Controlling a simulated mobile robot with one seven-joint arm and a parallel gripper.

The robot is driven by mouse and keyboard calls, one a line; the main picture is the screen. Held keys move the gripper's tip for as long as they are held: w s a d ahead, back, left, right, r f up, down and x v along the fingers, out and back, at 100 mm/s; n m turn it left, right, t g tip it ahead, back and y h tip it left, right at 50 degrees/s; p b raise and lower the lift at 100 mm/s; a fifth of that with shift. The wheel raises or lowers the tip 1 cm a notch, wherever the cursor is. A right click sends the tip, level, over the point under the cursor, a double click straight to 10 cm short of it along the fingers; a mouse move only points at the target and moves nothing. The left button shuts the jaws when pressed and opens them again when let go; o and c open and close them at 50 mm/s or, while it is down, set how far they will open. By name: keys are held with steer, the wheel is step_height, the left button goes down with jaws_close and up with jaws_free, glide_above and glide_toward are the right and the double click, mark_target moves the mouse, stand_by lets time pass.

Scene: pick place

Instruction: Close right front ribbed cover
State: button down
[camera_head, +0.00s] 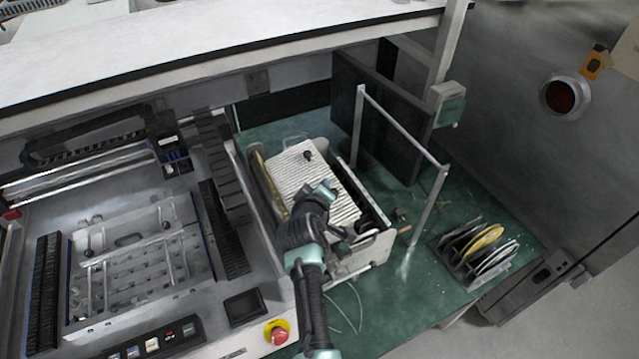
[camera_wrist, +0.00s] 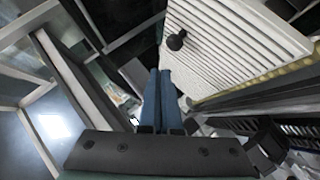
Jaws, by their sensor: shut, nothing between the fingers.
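The white ribbed cover (camera_head: 297,178) with a black knob (camera_head: 308,155) sits at the white box (camera_head: 374,252) on the green surface. It looks raised at an angle, with part of the box's inside showing at its right; I cannot tell the exact angle. In the wrist view the cover (camera_wrist: 235,40) fills the upper right, with its knob (camera_wrist: 177,41) near the fingertips. My gripper (camera_head: 323,190) is shut and empty by the cover's front part. Its blue fingers (camera_wrist: 159,75) are together beside the cover's edge; I cannot tell if they touch it.
A metal frame (camera_head: 401,125) stands right of the box, before a dark panel (camera_head: 375,118). A rack of discs (camera_head: 475,252) is at the right. A machine with a red stop button (camera_head: 279,335) is at the left. Green surface between box and rack is mostly clear.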

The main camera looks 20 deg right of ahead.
mark_target(333, 206)
steer(key=shift+d+f+b, duration=0.85)
steer(key=shift+d+f, duration=0.4)
steer(key=shift+d, duration=0.05)
steer(key=shift+r, duration=0.3)
steer(key=s+a+r+p, duration=0.1)
steer(key=s+a+r, duration=0.2)
steer(key=s+r, duration=0.4)
steer(key=shift+r, duration=1.55)
